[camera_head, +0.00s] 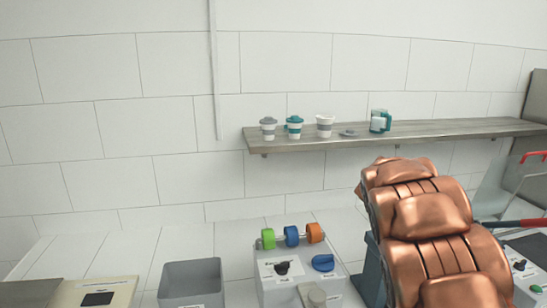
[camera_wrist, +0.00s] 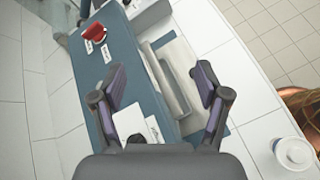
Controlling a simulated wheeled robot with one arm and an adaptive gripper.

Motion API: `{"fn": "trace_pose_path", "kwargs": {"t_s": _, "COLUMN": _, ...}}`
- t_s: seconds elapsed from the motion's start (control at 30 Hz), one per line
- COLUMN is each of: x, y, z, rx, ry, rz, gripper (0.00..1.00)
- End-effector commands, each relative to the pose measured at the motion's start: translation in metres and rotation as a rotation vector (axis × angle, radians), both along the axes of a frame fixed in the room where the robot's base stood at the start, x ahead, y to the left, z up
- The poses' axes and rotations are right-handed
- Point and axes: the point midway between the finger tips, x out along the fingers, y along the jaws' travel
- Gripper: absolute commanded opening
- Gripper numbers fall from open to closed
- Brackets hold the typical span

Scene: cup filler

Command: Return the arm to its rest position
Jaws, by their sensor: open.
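My copper-coloured arm (camera_head: 425,225) rises on the right side of the head view; its gripper end is not seen there. In the wrist view my gripper (camera_wrist: 158,75) has its two dark fingers spread wide, with nothing between them. Below and beyond the fingers is a blue-teal and grey device (camera_wrist: 131,62) with a red knob (camera_wrist: 93,30) and white labels. I cannot tell whether the fingers touch it, but they look apart from it.
A wall shelf (camera_head: 450,132) holds several cups and a teal-handled mug (camera_head: 379,121). Below stand a grey bin (camera_head: 191,283) and a control box with green, blue and orange rollers (camera_head: 291,236). A white round-topped container (camera_wrist: 295,153) is at lower right in the wrist view.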

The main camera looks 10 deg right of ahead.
Motion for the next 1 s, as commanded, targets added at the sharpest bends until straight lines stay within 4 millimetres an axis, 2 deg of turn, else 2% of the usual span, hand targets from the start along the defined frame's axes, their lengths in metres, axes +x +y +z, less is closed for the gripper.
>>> {"fn": "trace_pose_path", "kwargs": {"t_s": 0.2, "x": -0.050, "y": 0.044, "z": -0.006, "rx": 0.113, "ry": -0.138, "rz": -0.152, "gripper": 0.75}}
{"fn": "trace_pose_path", "kwargs": {"t_s": 0.57, "x": -0.128, "y": 0.125, "z": -0.025, "rx": 0.309, "ry": -0.327, "rz": -0.413, "gripper": 0.75}}
{"fn": "trace_pose_path", "kwargs": {"t_s": 1.0, "x": -0.224, "y": 0.236, "z": -0.058, "rx": 0.547, "ry": -0.442, "rz": -0.738, "gripper": 0.75}}
